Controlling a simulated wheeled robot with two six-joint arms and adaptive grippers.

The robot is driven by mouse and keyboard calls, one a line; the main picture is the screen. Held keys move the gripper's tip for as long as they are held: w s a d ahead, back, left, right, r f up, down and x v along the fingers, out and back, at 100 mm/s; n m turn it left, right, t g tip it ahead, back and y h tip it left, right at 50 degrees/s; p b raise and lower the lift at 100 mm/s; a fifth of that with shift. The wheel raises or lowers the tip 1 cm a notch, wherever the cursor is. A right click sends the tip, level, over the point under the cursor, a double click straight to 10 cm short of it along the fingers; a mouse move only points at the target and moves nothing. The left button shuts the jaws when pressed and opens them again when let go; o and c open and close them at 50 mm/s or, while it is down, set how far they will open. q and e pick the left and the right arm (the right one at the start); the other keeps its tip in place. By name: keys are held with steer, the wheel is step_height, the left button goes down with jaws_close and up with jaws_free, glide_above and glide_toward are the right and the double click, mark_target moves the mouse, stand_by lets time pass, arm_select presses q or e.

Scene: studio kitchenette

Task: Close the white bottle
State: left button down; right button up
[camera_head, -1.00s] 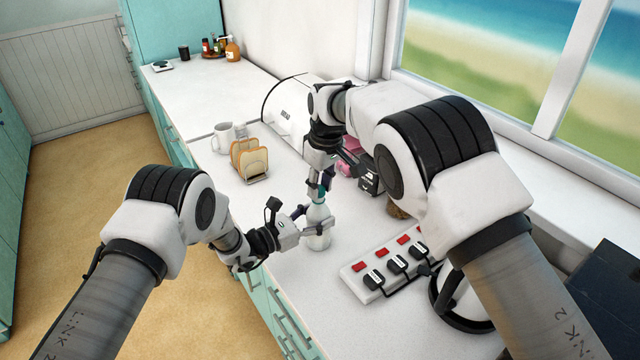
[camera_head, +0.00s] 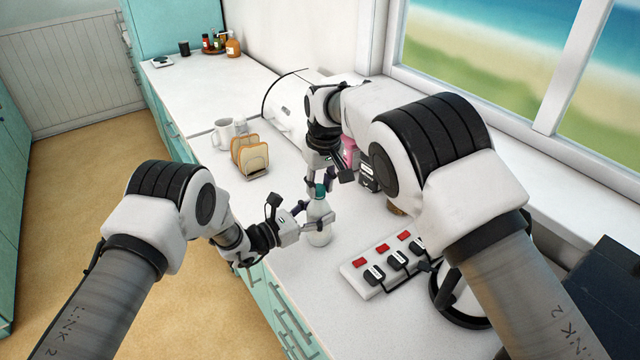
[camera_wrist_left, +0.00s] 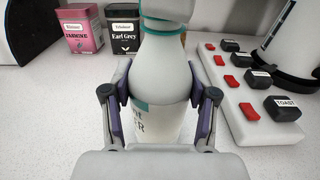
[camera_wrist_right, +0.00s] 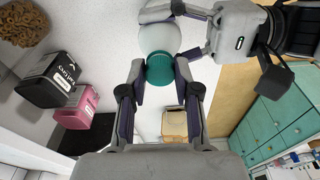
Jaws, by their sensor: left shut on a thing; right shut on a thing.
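The white bottle (camera_head: 319,230) stands upright on the counter near its front edge. My left gripper (camera_head: 310,221) is shut around its body from the left, and the bottle fills the jaws in the left wrist view (camera_wrist_left: 163,75). The teal cap (camera_wrist_right: 160,68) is at the top of the bottle, in line with the neck. My right gripper (camera_head: 320,186) points down from above, shut on the cap. I cannot tell how tightly the cap is seated.
A power strip (camera_head: 362,290) with red switches and black plugs lies to the right. A toast rack (camera_head: 250,157) and a white mug (camera_head: 222,133) stand behind left. Pink (camera_wrist_left: 82,30) and black (camera_wrist_left: 122,30) tea tins stand behind. The counter in front of the bottle is clear.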

steer(key=o, duration=0.7)
steer(key=shift+r, duration=0.1)
step_height(320, 180, up, 4)
steer(key=shift+r, duration=0.2)
steer(key=shift+c, duration=0.5)
